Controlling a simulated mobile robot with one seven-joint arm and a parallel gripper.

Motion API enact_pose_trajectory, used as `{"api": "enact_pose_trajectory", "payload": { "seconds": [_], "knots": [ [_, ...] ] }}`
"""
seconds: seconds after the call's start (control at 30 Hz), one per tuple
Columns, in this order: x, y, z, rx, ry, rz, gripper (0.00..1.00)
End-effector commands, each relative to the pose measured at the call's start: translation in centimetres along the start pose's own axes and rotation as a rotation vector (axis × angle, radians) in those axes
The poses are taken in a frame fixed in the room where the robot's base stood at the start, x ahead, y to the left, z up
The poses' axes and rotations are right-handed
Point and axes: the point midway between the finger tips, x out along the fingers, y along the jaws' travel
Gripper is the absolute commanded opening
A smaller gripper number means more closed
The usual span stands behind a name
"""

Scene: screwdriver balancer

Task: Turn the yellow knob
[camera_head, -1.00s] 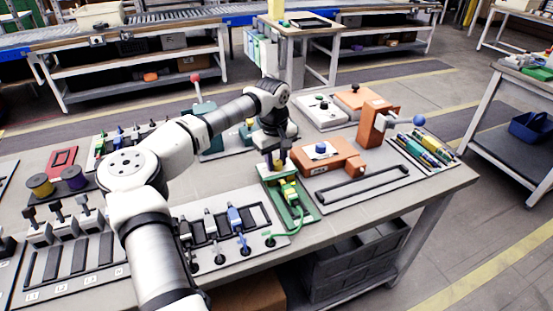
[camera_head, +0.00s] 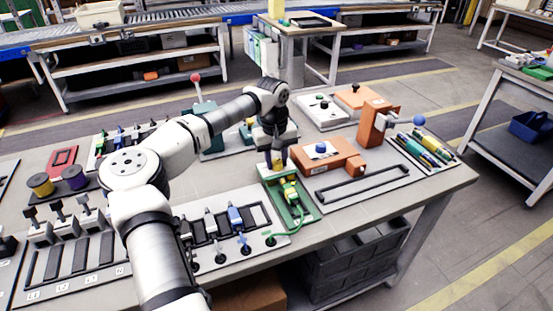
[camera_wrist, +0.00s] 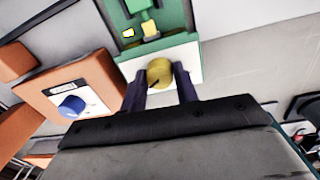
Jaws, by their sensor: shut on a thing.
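The yellow knob (camera_wrist: 159,73) is a round dial with a dark mark, on a white panel of a green unit (camera_wrist: 176,19) in the wrist view. My gripper (camera_wrist: 160,88) has its two dark fingers on either side of the knob and is shut on it. In the head view my gripper (camera_head: 277,157) points down at the back end of the green unit (camera_head: 299,211). There the knob shows only as a small yellow patch between the fingers.
An orange box with a blue knob (camera_head: 321,148) stands just right of my gripper. A tray of colored markers (camera_head: 424,148) lies further right. A panel with cable plugs (camera_head: 235,217) is in front. Bare table shows at the right front edge.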

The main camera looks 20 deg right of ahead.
Motion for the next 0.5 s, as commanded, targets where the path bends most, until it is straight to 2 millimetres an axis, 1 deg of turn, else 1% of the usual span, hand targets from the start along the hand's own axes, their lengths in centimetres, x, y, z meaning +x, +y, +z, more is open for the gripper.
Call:
{"api": "enact_pose_trajectory", "payload": {
  "seconds": [0.03, 0.07, 0.2, 0.5],
  "knots": [
    [-0.06, 0.06, 0.00, 0.002, 0.001, 0.001, 0.07],
    [-0.06, 0.06, 0.01, 0.002, 0.001, 0.001, 0.34],
    [-0.04, 0.05, 0.01, 0.001, 0.001, 0.001, 0.52],
    [-0.13, 0.02, -0.01, 0.000, 0.001, 0.000, 0.52]
  ]
}}
